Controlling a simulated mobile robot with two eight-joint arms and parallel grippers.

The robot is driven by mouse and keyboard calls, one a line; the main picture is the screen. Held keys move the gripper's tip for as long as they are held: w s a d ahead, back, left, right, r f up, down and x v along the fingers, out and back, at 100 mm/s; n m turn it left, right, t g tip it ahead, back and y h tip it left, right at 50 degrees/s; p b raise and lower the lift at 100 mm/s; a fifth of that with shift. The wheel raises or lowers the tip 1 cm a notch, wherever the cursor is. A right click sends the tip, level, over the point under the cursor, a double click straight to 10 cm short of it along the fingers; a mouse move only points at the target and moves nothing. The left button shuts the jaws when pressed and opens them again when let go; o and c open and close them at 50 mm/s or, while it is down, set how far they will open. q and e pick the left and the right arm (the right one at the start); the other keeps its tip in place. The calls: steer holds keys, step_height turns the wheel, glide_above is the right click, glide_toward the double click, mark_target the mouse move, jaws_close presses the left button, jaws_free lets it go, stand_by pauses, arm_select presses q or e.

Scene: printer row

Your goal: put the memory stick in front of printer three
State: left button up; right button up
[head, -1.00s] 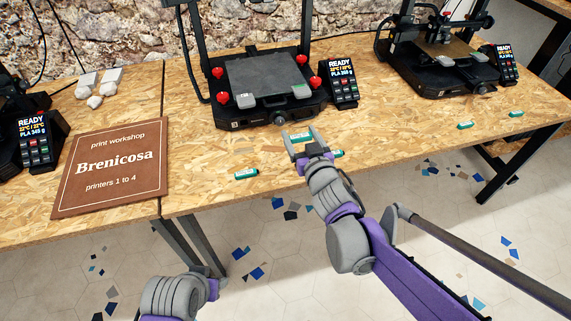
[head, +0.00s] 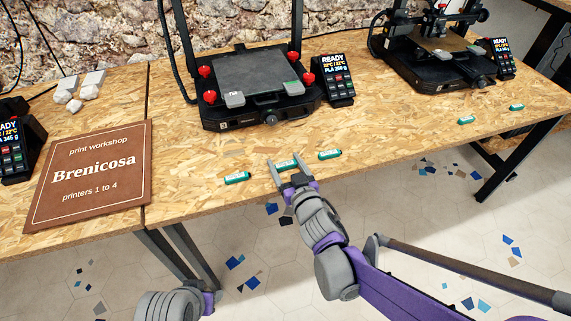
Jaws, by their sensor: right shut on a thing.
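A green memory stick (head: 286,164) lies across the fingertips of my right gripper (head: 285,168), near the table's front edge. The gripper is shut on it. I cannot tell whether the stick touches the table. Similar green sticks lie close by, one to the left (head: 237,178) and one to the right (head: 330,154). The middle black printer (head: 262,95) stands behind the gripper, with bare wood between them. I cannot read its number label surely. Of my left arm only a link shows at the bottom; its gripper is out of view.
Two more green sticks, (head: 467,120) and (head: 516,107), lie before the right printer (head: 440,60). A control box (head: 334,80) stands beside the middle printer. A brown sign (head: 90,172) and pale lumps (head: 78,95) are at left. The wooden table (head: 190,165) has a seam left of the middle printer.

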steer(key=shift+r, duration=0.1)
steer(key=o, duration=1.2)
steer(key=v, duration=1.2)
